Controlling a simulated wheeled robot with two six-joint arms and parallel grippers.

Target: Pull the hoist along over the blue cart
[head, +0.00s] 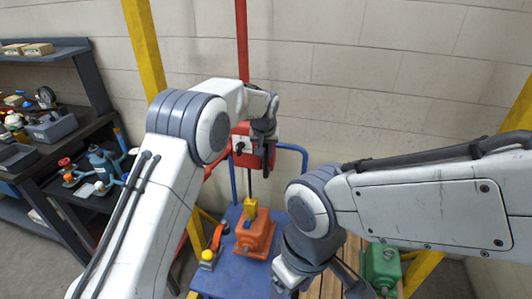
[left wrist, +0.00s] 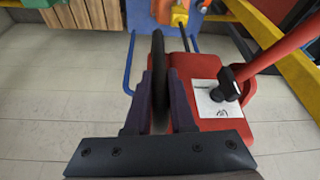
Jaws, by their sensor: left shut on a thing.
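The red hoist (head: 241,159) hangs above the blue cart (head: 228,272) against the wall. Its red body with a white label and a black knob fills the right of the left wrist view (left wrist: 185,73). My left gripper (head: 265,140) is at the hoist; in the left wrist view its fingers (left wrist: 160,85) are shut on a dark, thin round part (left wrist: 159,62) beside the red body. A yellow block (head: 250,207) shows below the hoist, at an orange motor (head: 256,236) on the cart. My right gripper (head: 318,272) is low, right of the cart; its fingertips are unclear.
A green motor (head: 382,264) sits on wooden slats at the right. Yellow posts (head: 145,45) stand left and right. A dark bench (head: 65,150) with a teal and red device (head: 100,165) is at the left. A yellow and orange tool (head: 210,256) lies on the cart.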

